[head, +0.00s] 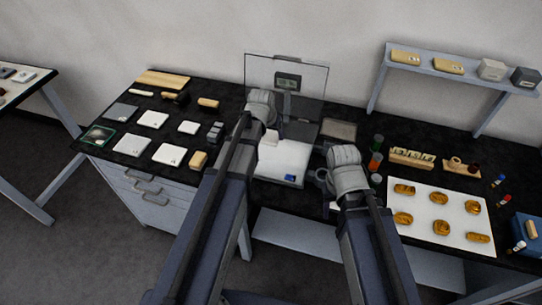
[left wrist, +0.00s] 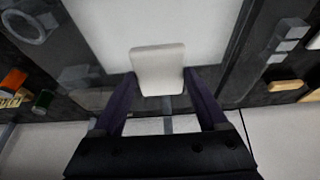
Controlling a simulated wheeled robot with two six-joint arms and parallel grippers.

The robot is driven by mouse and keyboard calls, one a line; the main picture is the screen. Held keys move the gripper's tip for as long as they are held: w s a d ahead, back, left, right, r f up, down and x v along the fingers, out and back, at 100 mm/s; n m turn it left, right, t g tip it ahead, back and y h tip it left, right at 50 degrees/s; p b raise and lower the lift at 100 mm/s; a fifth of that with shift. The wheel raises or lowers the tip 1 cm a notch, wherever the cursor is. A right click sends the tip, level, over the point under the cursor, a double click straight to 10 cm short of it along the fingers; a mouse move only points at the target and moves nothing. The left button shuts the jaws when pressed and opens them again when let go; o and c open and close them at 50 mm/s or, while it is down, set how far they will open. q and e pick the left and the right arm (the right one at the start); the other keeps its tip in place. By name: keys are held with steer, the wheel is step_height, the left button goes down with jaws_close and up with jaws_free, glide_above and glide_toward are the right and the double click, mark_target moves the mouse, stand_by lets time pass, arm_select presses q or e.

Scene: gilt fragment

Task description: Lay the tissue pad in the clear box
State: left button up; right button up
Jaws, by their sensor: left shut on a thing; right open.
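The tissue pad (left wrist: 158,70) is a small white rounded slab between the fingers of my left gripper (left wrist: 159,76) in the left wrist view. That gripper is shut on it, above the white floor of the clear box. In the head view the box (head: 280,165) stands mid-table with a white interior and a blue label at its front right. Its transparent lid (head: 306,82) stands up at the back. My left wrist hides part of the box. My right gripper (head: 328,196) is open at the box's right, mostly hidden behind its own wrist.
White and grey squares (head: 153,119) lie on the table at left, with small dark grey blocks (head: 215,131) nearer the box. Green and orange jars (head: 375,160) stand at right, near a white sheet (head: 436,215) with several amber pieces. A shelf (head: 458,72) stands at the back right.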

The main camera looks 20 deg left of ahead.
mark_target(272, 155)
arm_select(q)
steer(key=shift+f+b, duration=5.05)
steer(key=shift+b, duration=0.15)
steer(key=shift+r, duration=0.15)
steer(key=o, duration=1)
steer(key=shift+f, duration=0.25)
steer(key=o, duration=0.3)
steer(key=shift+o, duration=0.2)
steer(key=shift+r, duration=0.1)
steer(key=p+v, duration=1.1)
steer(key=v, duration=0.1)
steer(key=shift+r, duration=0.2)
